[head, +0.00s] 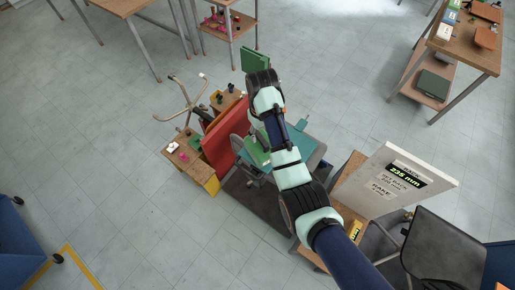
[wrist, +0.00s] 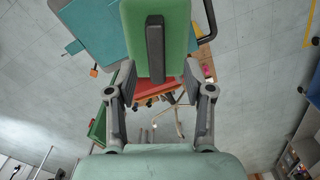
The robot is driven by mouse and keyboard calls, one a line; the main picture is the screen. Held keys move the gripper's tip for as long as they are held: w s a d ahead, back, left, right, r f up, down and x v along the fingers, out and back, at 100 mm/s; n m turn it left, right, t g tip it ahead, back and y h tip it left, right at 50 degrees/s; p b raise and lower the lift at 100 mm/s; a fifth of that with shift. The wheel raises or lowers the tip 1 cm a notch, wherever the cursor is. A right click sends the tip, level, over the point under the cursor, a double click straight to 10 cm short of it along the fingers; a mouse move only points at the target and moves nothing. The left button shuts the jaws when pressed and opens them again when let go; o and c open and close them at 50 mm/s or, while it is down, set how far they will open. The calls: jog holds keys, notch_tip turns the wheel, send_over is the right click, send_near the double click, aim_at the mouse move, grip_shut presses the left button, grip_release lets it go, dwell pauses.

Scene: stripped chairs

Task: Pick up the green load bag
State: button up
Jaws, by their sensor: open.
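The green load bag (wrist: 183,38) is at the top middle of the wrist view, with a dark grey strap or handle along its middle. In the head view a green piece (head: 258,157), apparently this bag, lies by the teal seat (head: 305,143), partly hidden by my arm. My gripper (wrist: 159,72) is open and empty, one finger on each side below the bag's near end. I cannot tell its exact height above the bag. In the head view the fingers are hidden behind my wrist.
A red panel (head: 222,135) stands left of the bag, beside wooden shelves (head: 184,155) with small parts. A green panel (head: 254,59) stands beyond my wrist. A white sign board (head: 372,190) and a dark chair (head: 440,250) are at right.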

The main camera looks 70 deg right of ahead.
aim_at(261, 138)
jog(key=shift+d+f+p, duration=0.15)
jog(key=shift+f+p, duration=0.1)
jog(key=shift+f, duration=1.15)
jog(key=shift+d+f+p, duration=0.15)
jog(key=shift+f+p, duration=0.05)
jog(key=shift+f, duration=1.15)
grip_shut()
jog(key=shift+r, duration=0.25)
